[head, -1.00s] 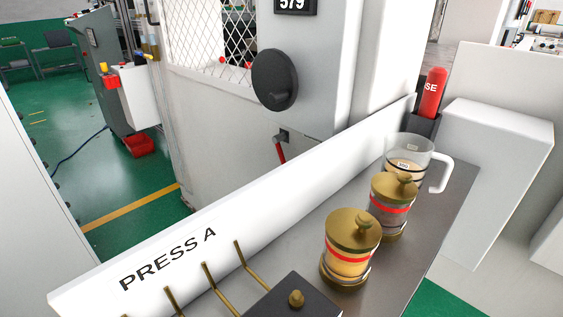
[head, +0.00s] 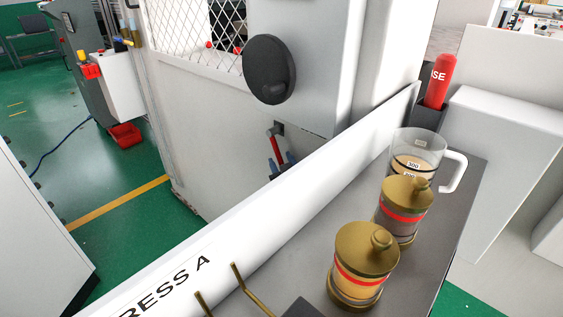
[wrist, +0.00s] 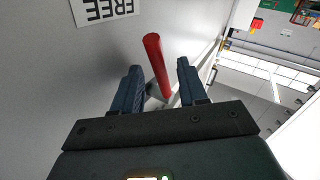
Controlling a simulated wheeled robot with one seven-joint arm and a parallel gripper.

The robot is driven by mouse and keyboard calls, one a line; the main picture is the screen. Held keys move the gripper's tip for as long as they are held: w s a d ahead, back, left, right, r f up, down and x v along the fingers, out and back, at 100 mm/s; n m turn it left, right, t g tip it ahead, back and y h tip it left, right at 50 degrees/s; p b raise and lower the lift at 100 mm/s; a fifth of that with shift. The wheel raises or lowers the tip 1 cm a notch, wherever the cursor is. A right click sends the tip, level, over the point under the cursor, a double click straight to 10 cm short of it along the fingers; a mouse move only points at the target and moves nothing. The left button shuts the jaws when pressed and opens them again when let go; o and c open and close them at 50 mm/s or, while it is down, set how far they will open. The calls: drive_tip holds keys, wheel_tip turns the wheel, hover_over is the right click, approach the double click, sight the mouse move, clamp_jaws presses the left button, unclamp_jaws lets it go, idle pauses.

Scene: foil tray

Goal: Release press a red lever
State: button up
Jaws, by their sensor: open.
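The red lever (head: 274,148) sticks out from a dark bracket low on the grey press cabinet (head: 222,128), behind the white panel marked PRESS A. My gripper (head: 284,166) shows beside the lever's lower part, mostly hidden behind the panel. In the wrist view the red lever (wrist: 157,66) stands tilted between the two blue fingers of my gripper (wrist: 160,76). The fingers are open, with a gap on both sides of the lever. I cannot tell whether either finger touches it.
The white PRESS A panel (head: 245,215) stands between the camera and the lever. A round black knob (head: 268,70) sits above the lever. A label reading FREE (wrist: 104,9) is near it.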

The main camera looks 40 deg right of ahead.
drive_tip(key=shift+w+d, duration=0.1)
drive_tip(key=shift+w, duration=0.05)
clamp_jaws()
idle(0.4)
